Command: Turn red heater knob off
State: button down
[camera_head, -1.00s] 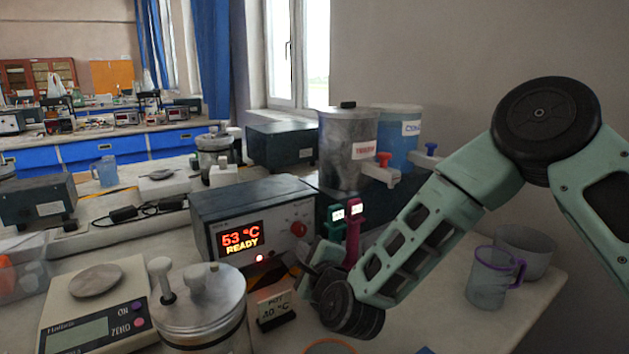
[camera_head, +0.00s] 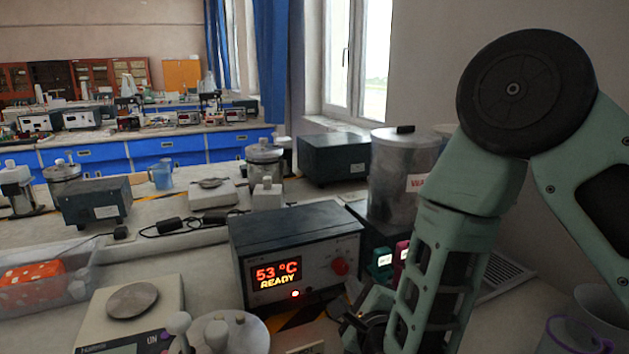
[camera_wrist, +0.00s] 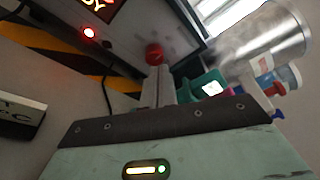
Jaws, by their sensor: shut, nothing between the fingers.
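The heater (camera_head: 296,245) is a dark box with a grey front panel. Its display reads 53 °C READY in orange-red, and a small red light glows below it. The red knob (camera_head: 340,266) is on the right of the panel. In the wrist view the red knob (camera_wrist: 154,54) shows just beyond the fingertips. My gripper (camera_wrist: 158,72) is shut and empty, pointing up at the panel, with its tips at or just below the knob. I cannot tell whether they touch it. In the head view my gripper (camera_head: 352,312) is partly hidden by my arm.
Green (camera_head: 380,262) and magenta handled items stand right of the heater, close to my arm. A grey tank (camera_head: 402,175) stands behind. A balance (camera_head: 130,305) and a lidded metal pot (camera_head: 228,335) are at front left. A sign (camera_wrist: 20,118) lies left of my gripper.

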jog(key=shift+w+a+p, duration=0.15)
jog(key=shift+w+a, duration=0.3)
jog(key=shift+w, duration=0.6)
jog(key=shift+w+a+p, duration=0.15)
jog(key=shift+w+a, duration=0.3)
jog(key=shift+w, duration=0.65)
jog(key=shift+w+a+p, duration=0.15)
jog(key=shift+w+a, duration=0.3)
jog(key=shift+w, duration=0.6)
jog(key=shift+d+f+b, duration=0.15)
jog(key=shift+f+b, duration=0.1)
jog(key=shift+b, duration=0.15)
jog(key=shift+s+a+f+b, duration=0.15)
jog(key=shift+f+b, duration=0.35)
jog(key=shift+b, duration=1.2)
jog(key=shift+a+f+b, duration=0.25)
jog(key=shift+f+b, duration=0.25)
jog(key=shift+b, duration=1.15)
jog(key=shift+s+a, duration=0.1)
jog(key=shift+a, duration=0.2)
jog(key=shift+s+r+b, duration=0.1)
jog(key=shift+s+b, duration=0.3)
jog(key=shift+b, duration=0.05)
jog(key=b+v, duration=0.1)
jog(key=v, duration=0.1)
jog(key=d+v, duration=0.1)
jog(key=v, duration=0.2)
jog(key=shift+b, duration=0.35)
